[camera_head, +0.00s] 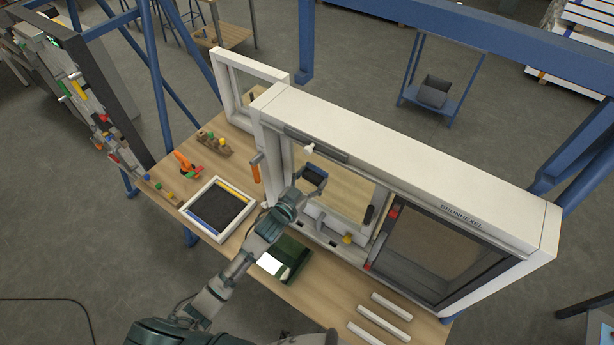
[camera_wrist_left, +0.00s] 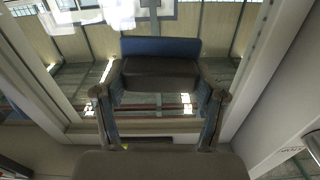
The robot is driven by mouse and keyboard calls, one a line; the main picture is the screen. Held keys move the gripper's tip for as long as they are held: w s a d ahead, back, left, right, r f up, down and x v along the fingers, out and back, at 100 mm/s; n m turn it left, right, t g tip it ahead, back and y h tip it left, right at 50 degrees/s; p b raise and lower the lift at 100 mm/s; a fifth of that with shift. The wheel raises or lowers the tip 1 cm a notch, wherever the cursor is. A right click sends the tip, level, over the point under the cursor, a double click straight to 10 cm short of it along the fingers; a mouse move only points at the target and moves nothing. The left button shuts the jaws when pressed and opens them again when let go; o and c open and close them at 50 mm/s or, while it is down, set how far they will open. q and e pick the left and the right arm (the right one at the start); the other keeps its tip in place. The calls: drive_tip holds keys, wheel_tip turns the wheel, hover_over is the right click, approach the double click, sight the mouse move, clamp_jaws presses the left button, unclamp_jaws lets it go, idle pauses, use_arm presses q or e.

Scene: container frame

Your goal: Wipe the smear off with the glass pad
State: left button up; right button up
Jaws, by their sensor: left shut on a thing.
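My left gripper (camera_head: 309,183) is shut on the glass pad (camera_head: 315,172), a dark block with a blue face, in front of the left pane of the white window frame (camera_head: 400,150). In the left wrist view the pad (camera_wrist_left: 160,76) sits between the two fingers, its blue side toward the glass pane (camera_wrist_left: 222,40). It looks close to the glass; whether it touches I cannot tell. Pale white patches show at the top left of the pane in that view; I cannot tell smear from reflection. My right gripper is not in view.
A black-and-white tray (camera_head: 218,208) lies on the wooden bench (camera_head: 335,300) at left. An orange-handled tool (camera_head: 255,170) is by the frame's left post.

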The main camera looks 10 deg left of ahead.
sight(336, 181)
use_arm(q)
drive_tip(key=shift+s+d, duration=0.35)
drive_tip(key=shift+d, duration=0.65)
drive_tip(key=shift+s+d, duration=0.4)
drive_tip(key=shift+d, duration=0.65)
drive_tip(key=shift+s+d, duration=0.35)
drive_tip(key=shift+d, duration=0.65)
drive_tip(key=shift+s+a, duration=0.25)
drive_tip(key=shift+s, duration=0.3)
drive_tip(key=shift+v, duration=2.4)
drive_tip(key=v, duration=0.3)
drive_tip(key=shift+r, duration=0.1)
